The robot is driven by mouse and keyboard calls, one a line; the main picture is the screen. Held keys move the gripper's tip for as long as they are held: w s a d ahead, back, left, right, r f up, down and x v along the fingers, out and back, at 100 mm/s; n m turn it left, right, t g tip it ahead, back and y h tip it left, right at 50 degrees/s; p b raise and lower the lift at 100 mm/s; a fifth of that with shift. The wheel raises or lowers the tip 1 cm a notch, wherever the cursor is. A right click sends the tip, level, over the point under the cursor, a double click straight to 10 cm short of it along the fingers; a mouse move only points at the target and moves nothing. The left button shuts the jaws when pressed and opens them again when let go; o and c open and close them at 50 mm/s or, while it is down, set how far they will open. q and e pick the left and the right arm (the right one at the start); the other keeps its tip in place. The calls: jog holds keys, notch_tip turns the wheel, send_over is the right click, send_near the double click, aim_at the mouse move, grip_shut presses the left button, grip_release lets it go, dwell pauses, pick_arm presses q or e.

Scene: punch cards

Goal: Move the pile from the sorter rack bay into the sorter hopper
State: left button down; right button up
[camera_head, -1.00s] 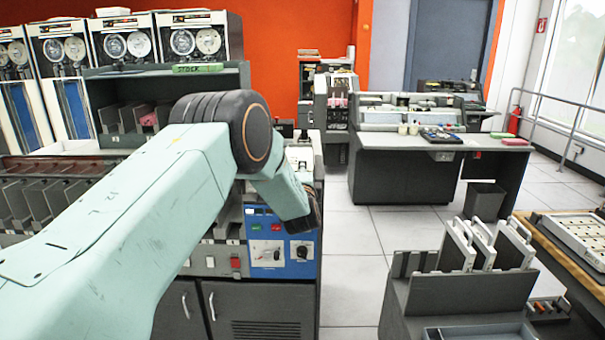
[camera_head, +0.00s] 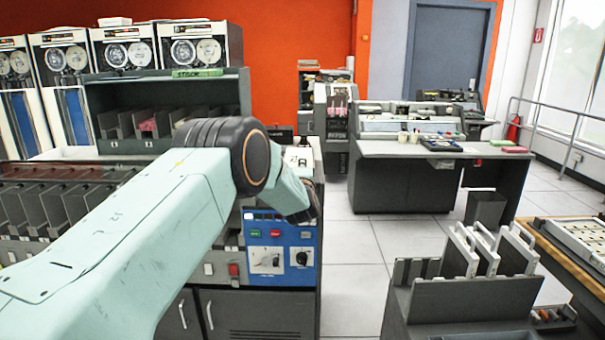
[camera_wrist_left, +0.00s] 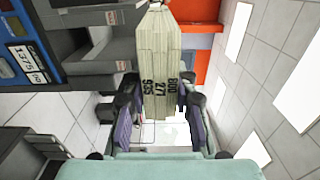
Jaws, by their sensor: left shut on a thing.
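A cream pile of punch cards (camera_wrist_left: 160,50) with dark numbers on its edge stands in the left wrist view. My left gripper (camera_wrist_left: 158,112) is shut on it, one dark finger on each side. In the head view my left arm reaches over the grey sorter with the blue control panel (camera_head: 280,246); my forearm hides the fingers and the pile there. The sorter's row of grey pockets (camera_head: 65,205) is at the left, partly behind my arm. I cannot clearly tell the hopper. My right gripper is not in view.
A dark shelf with a green label (camera_head: 197,73) stands behind the sorter. A grey rack with upright plates (camera_head: 470,285) is at the front right, beside a wooden-edged table (camera_head: 575,262). A grey desk (camera_head: 405,180) stands farther back. Tiled floor between them is clear.

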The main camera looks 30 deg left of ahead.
pick_arm(q)
jog(key=shift+r, duration=0.2)
jog(key=shift+w+a+f+b, duration=0.1)
jog(key=shift+w+a+b, duration=0.2)
jog(key=shift+b, duration=0.2)
jog(key=shift+b+x, duration=0.8)
jog(key=shift+x, duration=0.35)
jog(key=shift+w+a+b, duration=0.25)
jog(key=shift+w+b, duration=0.3)
